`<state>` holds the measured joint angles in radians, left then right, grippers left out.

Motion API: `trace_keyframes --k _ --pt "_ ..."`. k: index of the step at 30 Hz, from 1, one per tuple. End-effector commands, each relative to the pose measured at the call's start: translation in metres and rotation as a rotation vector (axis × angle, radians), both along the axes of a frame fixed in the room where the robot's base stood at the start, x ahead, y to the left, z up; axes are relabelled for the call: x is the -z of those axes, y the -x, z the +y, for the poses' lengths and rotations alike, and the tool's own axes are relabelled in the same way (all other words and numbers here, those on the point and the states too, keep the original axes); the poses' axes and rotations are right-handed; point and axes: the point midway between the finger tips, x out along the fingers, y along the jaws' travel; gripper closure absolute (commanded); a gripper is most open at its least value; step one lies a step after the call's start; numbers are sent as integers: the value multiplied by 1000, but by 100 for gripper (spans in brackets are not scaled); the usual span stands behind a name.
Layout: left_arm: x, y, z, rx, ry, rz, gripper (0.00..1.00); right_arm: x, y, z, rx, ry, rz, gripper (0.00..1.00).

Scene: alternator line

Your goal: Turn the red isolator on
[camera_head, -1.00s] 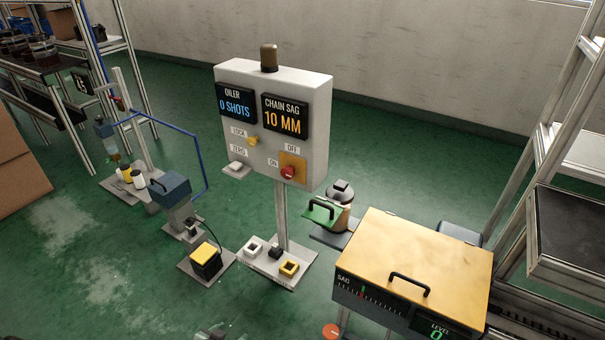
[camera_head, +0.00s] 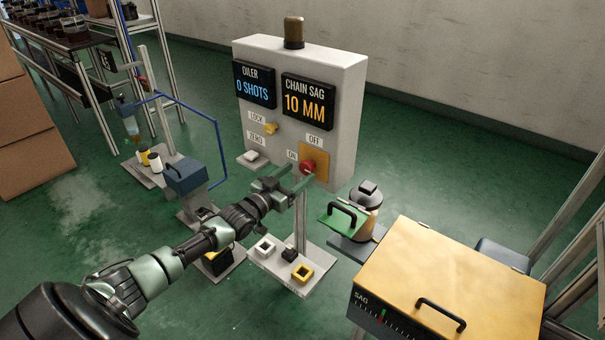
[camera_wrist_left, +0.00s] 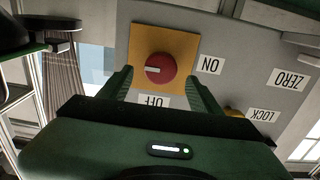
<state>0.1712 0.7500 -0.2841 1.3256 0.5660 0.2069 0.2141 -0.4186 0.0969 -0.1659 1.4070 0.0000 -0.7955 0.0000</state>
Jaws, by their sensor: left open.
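The red isolator (camera_head: 307,167) is a round knob on a yellow plate (camera_head: 318,156) on the front of the grey control box, with ON at its left and OFF above. My left gripper (camera_head: 300,178) is open just in front of the knob, one finger to each side in the head view. In the left wrist view the isolator (camera_wrist_left: 160,69) sits between the open fingers of the gripper (camera_wrist_left: 160,82), with a gap at each side. Its white mark lies left of the knob's centre there, away from the ON label. My right gripper is out of view.
A yellow LOCK knob (camera_head: 270,128) and a white ZERO button (camera_head: 251,156) are on the box's left.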

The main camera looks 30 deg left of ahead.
Motion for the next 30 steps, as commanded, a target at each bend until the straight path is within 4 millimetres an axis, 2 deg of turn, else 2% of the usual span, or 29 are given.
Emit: trace_keyframes --k 3,6,16,17,23,30 --pt "1 -15 -1 -1 1 -1 36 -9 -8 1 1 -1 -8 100" --pt "1 -22 -1 -1 1 0 36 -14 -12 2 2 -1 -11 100" --pt "1 -25 -2 -1 1 2 36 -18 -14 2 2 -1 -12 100" --pt "1 -25 -2 -1 1 2 42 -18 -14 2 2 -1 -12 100" --pt "1 -25 -2 -1 1 2 97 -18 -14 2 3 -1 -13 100" --pt "1 -25 -2 -1 -18 1 97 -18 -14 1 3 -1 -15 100"
